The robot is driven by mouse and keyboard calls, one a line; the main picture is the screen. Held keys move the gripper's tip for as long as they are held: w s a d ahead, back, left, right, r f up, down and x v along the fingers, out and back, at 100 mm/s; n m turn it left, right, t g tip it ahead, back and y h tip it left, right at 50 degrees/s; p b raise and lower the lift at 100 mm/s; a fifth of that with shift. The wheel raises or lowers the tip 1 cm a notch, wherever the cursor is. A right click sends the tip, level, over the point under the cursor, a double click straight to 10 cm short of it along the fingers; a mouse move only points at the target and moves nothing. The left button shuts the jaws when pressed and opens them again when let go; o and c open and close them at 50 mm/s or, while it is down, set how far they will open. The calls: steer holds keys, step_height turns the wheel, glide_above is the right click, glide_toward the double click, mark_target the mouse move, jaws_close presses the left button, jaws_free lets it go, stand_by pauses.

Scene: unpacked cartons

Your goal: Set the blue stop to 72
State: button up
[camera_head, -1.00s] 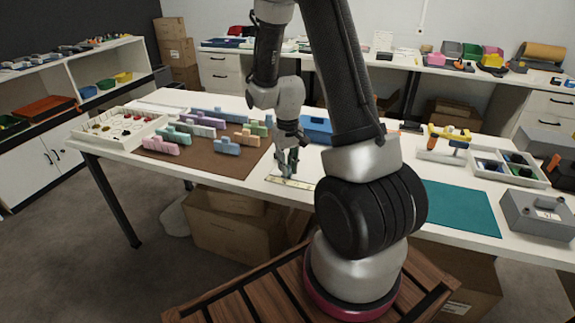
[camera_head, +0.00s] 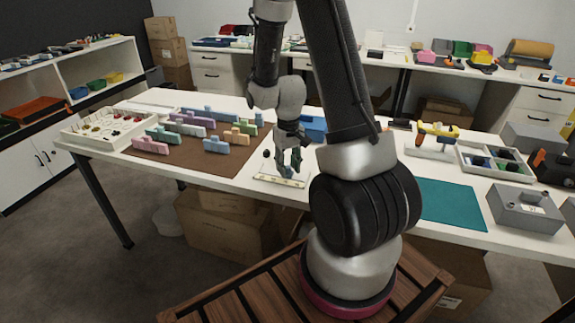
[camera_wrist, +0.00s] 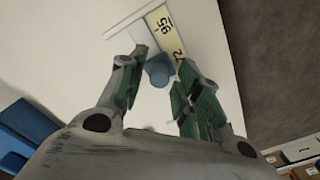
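The blue stop (camera_wrist: 158,71) shows in the wrist view as a small round blue piece at the edge of a cream scale strip (camera_wrist: 164,32). The strip carries the numbers 95 and 72, the 72 partly hidden by a finger. The stop is close to the 72; its exact reading cannot be told. My gripper (camera_wrist: 163,60) is open, its green-padded fingers on both sides of the stop. The stop is nearer the left finger; contact is unclear. In the head view my gripper (camera_head: 289,168) is low over the scale strip (camera_head: 271,180) at the table's front edge.
A brown mat (camera_head: 190,160) with several coloured blocks lies left of my gripper. A blue box (camera_head: 313,128) stands behind it, and a teal mat (camera_head: 450,201) lies to the right. A grey box (camera_head: 525,210) stands at the right.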

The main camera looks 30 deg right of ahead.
mark_target(288, 167)
steer(key=shift+r, duration=0.1)
step_height(288, 167, up, 12)
stand_by(0.6)
stand_by(0.4)
steer(key=s+a+r+t, duration=0.2)
steer(key=s+r, duration=0.6)
steer(key=s, duration=0.1)
steer(key=s+a+r+n+t, duration=0.1)
steer(key=s+a+r+t, duration=0.1)
steer(key=s+r, duration=0.6)
steer(key=shift+s+a+r, duration=0.2)
steer(key=shift+s+a, duration=0.4)
steer(key=shift+a, duration=0.25)
steer(key=shift+o, duration=0.7)
steer(key=shift+f, duration=0.1)
stand_by(2.5)
